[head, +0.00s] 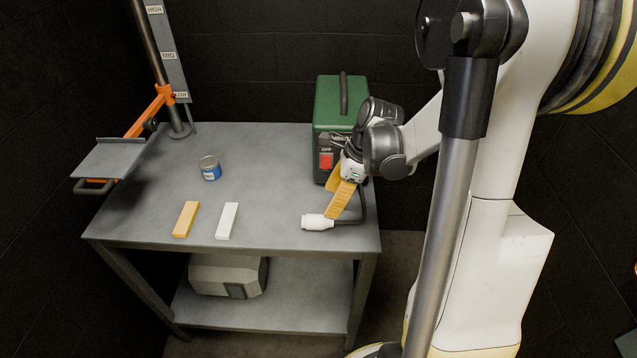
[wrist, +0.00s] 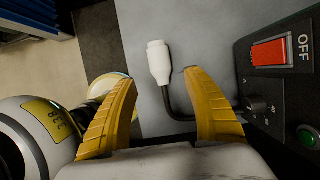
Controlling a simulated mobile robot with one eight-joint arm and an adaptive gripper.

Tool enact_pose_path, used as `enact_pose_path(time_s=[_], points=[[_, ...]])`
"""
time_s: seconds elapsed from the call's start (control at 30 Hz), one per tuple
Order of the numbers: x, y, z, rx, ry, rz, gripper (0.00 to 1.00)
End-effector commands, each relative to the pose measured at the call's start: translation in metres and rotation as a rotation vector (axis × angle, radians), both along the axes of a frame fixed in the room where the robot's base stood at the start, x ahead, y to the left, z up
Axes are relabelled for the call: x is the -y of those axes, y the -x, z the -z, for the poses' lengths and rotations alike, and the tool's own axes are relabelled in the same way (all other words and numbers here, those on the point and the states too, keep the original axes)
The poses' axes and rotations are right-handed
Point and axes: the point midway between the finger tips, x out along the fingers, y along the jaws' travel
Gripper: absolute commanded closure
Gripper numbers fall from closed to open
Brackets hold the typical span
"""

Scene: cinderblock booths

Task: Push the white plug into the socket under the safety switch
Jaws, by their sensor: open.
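The white plug (head: 317,222) lies on the grey table near its front right edge, with a dark cable running from it. In the wrist view the plug (wrist: 158,62) lies beyond and between my fingertips, with no finger touching it. My gripper (head: 337,201) is open and empty, pointing down above the table beside the plug; its yellow fingers (wrist: 159,76) stand wide apart. The red safety switch (head: 326,160), marked OFF, is on the front of the green box (head: 327,100). It also shows in the wrist view (wrist: 270,53). I cannot make out the socket clearly.
An orange-armed stand (head: 150,115) with a plate is at the left. A grey case (head: 228,276) sits on the lower shelf. The table's middle is clear.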

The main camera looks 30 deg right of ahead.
Motion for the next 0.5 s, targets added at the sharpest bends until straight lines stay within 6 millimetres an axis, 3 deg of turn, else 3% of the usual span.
enact_pose_path(time_s=[0.27,0.5], points=[[-0.006,-0.004,0.022,0.002,0.001,-0.002,0.41],[-0.016,-0.011,0.056,0.001,0.002,-0.003,0.41]])
